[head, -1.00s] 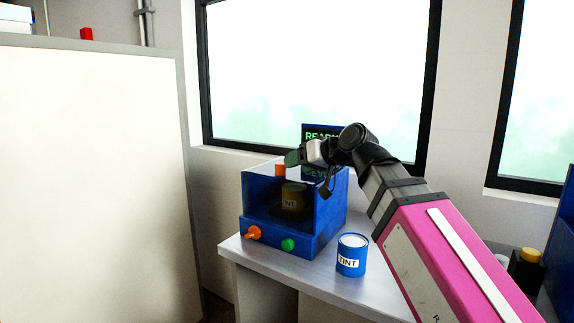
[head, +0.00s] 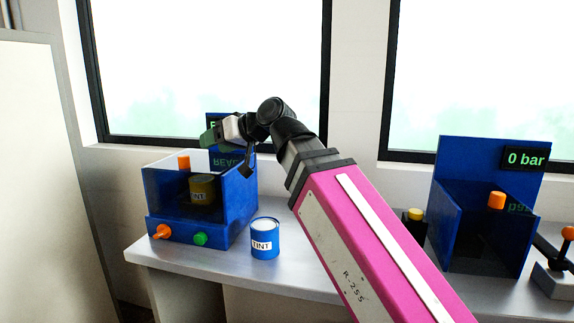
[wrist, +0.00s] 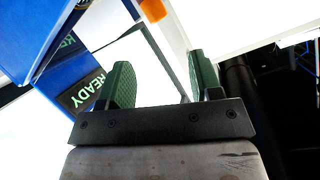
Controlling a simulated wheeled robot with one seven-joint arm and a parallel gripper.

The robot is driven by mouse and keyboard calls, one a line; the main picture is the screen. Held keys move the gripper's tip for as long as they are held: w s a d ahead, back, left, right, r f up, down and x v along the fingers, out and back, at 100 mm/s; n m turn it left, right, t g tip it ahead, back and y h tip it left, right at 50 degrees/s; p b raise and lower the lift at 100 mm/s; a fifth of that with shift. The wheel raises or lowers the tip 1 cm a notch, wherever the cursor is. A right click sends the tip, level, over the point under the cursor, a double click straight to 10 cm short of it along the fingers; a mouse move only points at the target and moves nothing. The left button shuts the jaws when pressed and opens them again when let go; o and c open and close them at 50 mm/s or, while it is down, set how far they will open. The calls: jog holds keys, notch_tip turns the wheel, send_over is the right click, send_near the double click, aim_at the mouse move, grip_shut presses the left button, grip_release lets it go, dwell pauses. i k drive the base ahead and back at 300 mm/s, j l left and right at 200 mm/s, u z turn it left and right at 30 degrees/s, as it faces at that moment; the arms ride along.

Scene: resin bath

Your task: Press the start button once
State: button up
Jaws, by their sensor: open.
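A blue box-shaped machine (head: 236,215) with clear upper panels stands on the bench at the left. Its front carries a round green button (head: 200,239) at the right and an orange knob (head: 162,231) at the left. A dark can with a label (head: 203,190) shows inside it. A display behind it reads READY, seen in the wrist view (wrist: 84,92) and partly hidden by my arm in the head view. My gripper (head: 212,138) is open and empty, above the machine's top and apart from the green button. Its two green fingers also show in the wrist view (wrist: 162,78).
A blue and white TINT can (head: 265,243) stands just right of the machine. A second blue machine (head: 452,225) with a display (head: 525,158) reading 0 bar stands at the right. A yellow-topped black item (head: 414,216) is beside it. A pale cabinet stands at the far left.

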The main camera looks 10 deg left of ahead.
aim_at(200, 238)
jog(key=k, duration=1.5)
